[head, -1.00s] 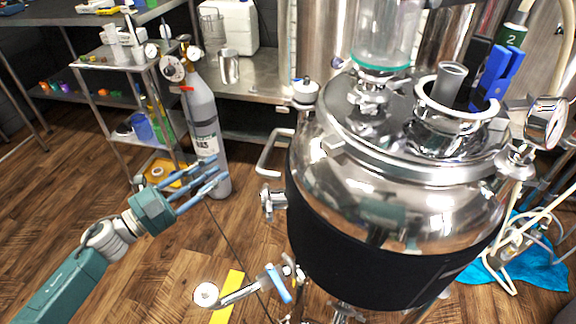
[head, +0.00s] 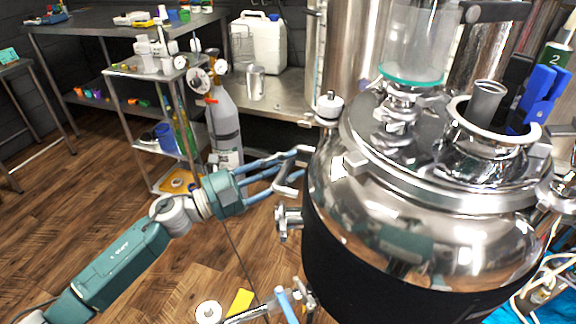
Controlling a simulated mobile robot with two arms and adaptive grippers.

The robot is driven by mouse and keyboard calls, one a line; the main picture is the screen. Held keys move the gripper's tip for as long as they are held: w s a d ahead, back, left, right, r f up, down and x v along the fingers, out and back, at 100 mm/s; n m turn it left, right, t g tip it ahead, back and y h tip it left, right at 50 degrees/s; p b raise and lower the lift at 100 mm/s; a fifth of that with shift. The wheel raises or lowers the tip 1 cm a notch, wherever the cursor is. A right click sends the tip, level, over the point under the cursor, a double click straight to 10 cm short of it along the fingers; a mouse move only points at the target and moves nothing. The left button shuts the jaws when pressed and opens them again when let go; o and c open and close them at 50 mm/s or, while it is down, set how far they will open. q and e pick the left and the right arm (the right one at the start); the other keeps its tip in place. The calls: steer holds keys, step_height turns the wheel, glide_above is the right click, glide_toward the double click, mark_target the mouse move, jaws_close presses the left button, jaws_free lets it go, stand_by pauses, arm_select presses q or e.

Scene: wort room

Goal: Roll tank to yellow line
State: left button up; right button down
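The tank (head: 420,200) is a shiny steel vessel with a black jacket, filling the right half of the head view. A bent metal handle (head: 290,178) sticks out from its left side. My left gripper (head: 292,170) is at this handle, its blue fingers apart and overlapping it in the picture. I cannot tell whether they touch it. A short piece of yellow line (head: 240,302) shows on the floor at the bottom, left of the tank and partly behind its outlet pipe. The tank's feet are out of view.
A grey gas cylinder (head: 225,125) stands behind my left gripper, beside a small steel shelf cart (head: 150,70). A steel bench (head: 275,98) with a white jug (head: 260,42) is behind. Wooden floor (head: 80,190) is clear at left. Hoses (head: 545,285) lie at lower right.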

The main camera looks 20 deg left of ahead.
arm_select(q)
steer(key=shift+w+d, duration=0.1)
steer(key=shift+c, duration=0.5)
jaws_close()
